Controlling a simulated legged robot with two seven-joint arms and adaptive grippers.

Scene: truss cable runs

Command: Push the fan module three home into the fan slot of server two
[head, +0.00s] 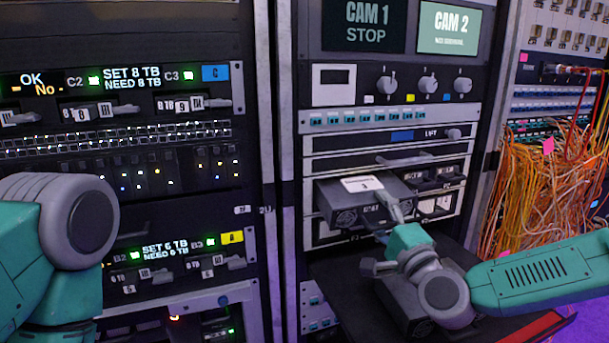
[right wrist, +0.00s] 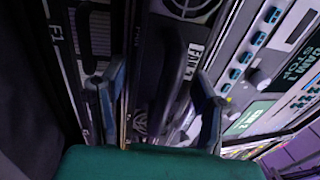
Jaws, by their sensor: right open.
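A dark grey fan module (head: 340,200) with a white label reading 3 sticks out of the rack in the head view. Its front fan grille faces me, and its back is hidden in the bay, so I cannot tell how deep it sits. My right gripper (head: 384,214) is open at the module's right front. In the right wrist view, the open fingers of my right gripper (right wrist: 160,105) stand either side of a dark handle bar (right wrist: 168,75), with a white FAN label beside it. I cannot tell whether they touch. My left gripper is out of view.
A dark shelf (head: 345,292) juts out below the bay, with a dark box partly hidden under my right arm. Rack panels with switches and knobs (head: 427,82) stand above. Loose orange cables (head: 540,190) hang at the right. A drive rack (head: 130,110) stands left.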

